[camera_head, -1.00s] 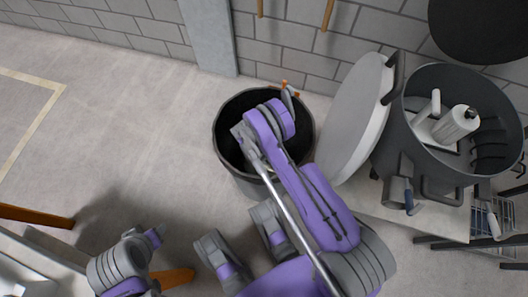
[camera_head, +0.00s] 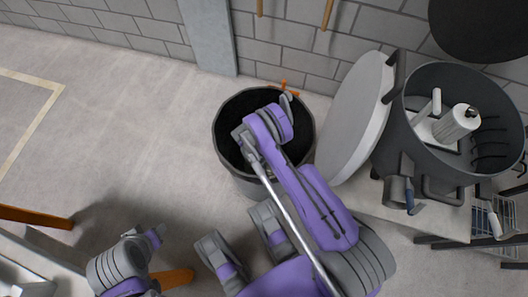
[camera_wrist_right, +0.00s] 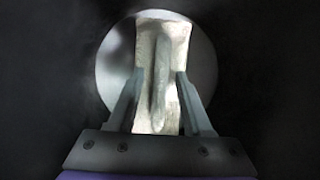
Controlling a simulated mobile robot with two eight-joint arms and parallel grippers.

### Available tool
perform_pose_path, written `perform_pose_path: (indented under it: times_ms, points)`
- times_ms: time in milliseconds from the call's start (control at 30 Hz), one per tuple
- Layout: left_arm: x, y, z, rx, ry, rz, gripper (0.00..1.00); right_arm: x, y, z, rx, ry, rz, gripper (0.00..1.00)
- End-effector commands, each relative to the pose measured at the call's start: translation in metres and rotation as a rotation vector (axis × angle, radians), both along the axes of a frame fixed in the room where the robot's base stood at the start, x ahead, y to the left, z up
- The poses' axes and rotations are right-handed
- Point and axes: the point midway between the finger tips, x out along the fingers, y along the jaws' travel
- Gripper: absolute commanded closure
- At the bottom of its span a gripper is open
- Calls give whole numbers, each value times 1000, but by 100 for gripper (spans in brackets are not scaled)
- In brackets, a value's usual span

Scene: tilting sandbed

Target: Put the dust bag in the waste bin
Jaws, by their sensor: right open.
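The waste bin (camera_head: 222,158) is a dark round open bin on the floor near the wall. My right arm bends over its rim. In the right wrist view, the fingers of my right gripper (camera_wrist_right: 160,73) stand apart on either side of the dust bag (camera_wrist_right: 155,32), a pale, creased, upright-looking shape. The gripper is open. Dark surroundings with a round lighter patch behind the bag look like the bin's inside. I cannot tell whether the bag touches the bottom.
A large grey drum (camera_head: 425,160) stands right of the bin, with a pale round lid (camera_head: 352,120) tilted up beside it. A brick wall (camera_head: 290,45) and a grey post (camera_head: 209,35) stand behind. The floor left of the bin is clear.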

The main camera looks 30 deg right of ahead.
Motion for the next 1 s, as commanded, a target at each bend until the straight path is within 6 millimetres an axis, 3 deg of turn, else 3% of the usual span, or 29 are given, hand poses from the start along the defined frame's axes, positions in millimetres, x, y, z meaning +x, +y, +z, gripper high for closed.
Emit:
perform_pose_path:
  times_ms: [167, 400, 667, 767, 833, 1000]
  points:
    - [-1, 0, 2, 0, 1, 0, 50, 3, 3, 13, 0, 0, 1, 50]
    - [-2, 0, 11, 0, 1, 0, 50, 15, 13, 52, 0, 0, 0, 50]
    - [-3, 0, 14, 0, 1, 0, 50, 24, 19, 80, 1, -10, -5, 50]
    - [-3, 0, 14, 0, 1, 0, 50, 31, 21, 104, 5, -36, -24, 50]
    - [-3, 0, 14, 0, 1, 0, 50, 36, 23, 131, 10, -69, -46, 50]
    - [-3, 0, 14, 0, 1, 0, 50, 41, 29, 216, 31, -179, -125, 50]
